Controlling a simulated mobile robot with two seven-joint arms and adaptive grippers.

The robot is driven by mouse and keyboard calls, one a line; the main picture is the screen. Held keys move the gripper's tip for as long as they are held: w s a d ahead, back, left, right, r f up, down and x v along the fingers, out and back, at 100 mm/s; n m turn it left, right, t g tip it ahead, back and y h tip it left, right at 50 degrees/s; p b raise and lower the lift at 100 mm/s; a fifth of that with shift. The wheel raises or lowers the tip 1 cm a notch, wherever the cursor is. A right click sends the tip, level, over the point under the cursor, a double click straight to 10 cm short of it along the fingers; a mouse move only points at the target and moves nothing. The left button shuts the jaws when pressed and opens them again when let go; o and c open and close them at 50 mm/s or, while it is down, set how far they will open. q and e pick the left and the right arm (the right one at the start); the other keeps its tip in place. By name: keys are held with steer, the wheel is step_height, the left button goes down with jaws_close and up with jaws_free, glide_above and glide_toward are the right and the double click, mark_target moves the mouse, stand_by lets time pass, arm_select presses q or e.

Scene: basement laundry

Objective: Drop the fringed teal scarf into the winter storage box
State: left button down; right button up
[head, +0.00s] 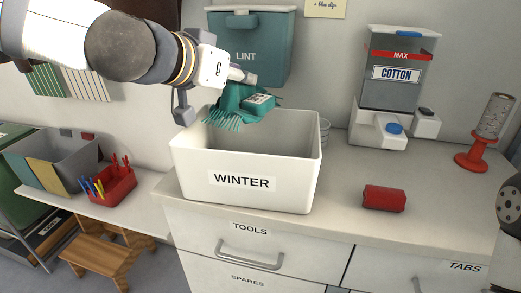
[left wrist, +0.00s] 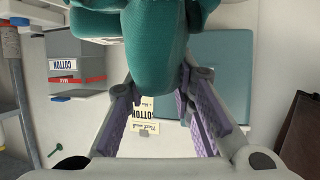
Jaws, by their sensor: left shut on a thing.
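The fringed teal scarf (head: 228,108) hangs bunched from my left gripper (head: 246,77), with its fringe spread to the left and a label on its right side. The white winter storage box (head: 290,183), marked WINTER, stands open on the counter. The scarf is over the back part of the box opening, and its lower end is near rim height. In the left wrist view the scarf (left wrist: 155,45) fills the top middle, between the purple-padded fingers of the left gripper (left wrist: 165,100). My right gripper does not show.
A teal LINT bin (head: 275,50) is on the wall behind the box.

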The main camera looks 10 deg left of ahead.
mark_target(237, 99)
arm_select(q)
step_height(237, 99, down, 4)
steer(key=shift+s+a+f, duration=0.1)
steer(key=shift+f, duration=0.05)
steer(key=c, duration=1.3)
jaws_free()
steer(key=v, duration=1.2)
